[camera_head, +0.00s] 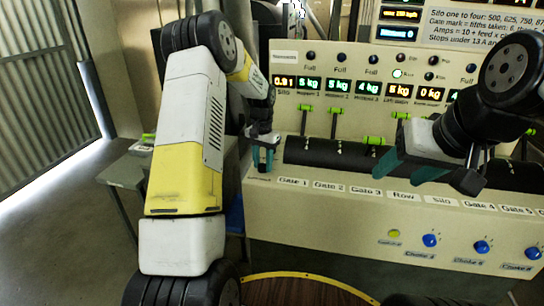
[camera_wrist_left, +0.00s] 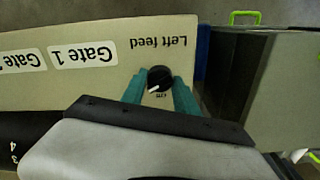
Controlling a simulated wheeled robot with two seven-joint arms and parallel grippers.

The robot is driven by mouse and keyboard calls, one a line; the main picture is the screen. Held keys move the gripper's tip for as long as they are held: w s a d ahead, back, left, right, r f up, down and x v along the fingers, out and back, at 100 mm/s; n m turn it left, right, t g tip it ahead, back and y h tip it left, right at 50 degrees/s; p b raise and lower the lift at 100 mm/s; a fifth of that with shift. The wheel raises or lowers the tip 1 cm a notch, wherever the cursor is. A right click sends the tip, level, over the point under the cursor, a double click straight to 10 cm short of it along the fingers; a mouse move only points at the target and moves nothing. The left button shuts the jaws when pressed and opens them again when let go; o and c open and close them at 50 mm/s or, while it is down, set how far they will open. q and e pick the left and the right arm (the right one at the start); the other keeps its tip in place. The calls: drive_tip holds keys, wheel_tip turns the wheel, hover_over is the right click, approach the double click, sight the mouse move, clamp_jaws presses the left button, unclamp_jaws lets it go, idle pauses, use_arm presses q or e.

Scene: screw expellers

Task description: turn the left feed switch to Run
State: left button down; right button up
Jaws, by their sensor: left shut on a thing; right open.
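The left feed switch (camera_wrist_left: 159,79) is a small round black knob with a white pointer mark, on the cream panel beside the upside-down "Left feed" label (camera_wrist_left: 158,43). In the left wrist view the mark points toward the lower left of the picture. Small print beside the knob is partly hidden and I cannot read it fully. My left gripper (camera_wrist_left: 159,92) has its teal fingers on both sides of the knob, shut on it. In the head view my left gripper (camera_head: 264,157) is at the panel's left end and hides the knob. My right gripper (camera_head: 408,170) is open and empty over the panel.
Green-handled gate levers (camera_head: 335,111) stand along a dark slotted strip (camera_head: 320,153) right of my left gripper. Lit displays (camera_head: 340,85) line the upright panel behind. Blue knobs (camera_head: 430,240) sit on the front face. A grey table (camera_head: 125,170) stands to the left.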

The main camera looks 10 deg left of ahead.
use_arm(q)
drive_tip(key=c, duration=0.9)
unclamp_jaws()
drive_tip(key=shift+c, duration=0.2)
drive_tip(key=shift+r, duration=0.1)
wheel_tip(320, 180, up, 8)
drive_tip(key=shift+f, duration=0.25)
drive_tip(key=shift+r, duration=0.15)
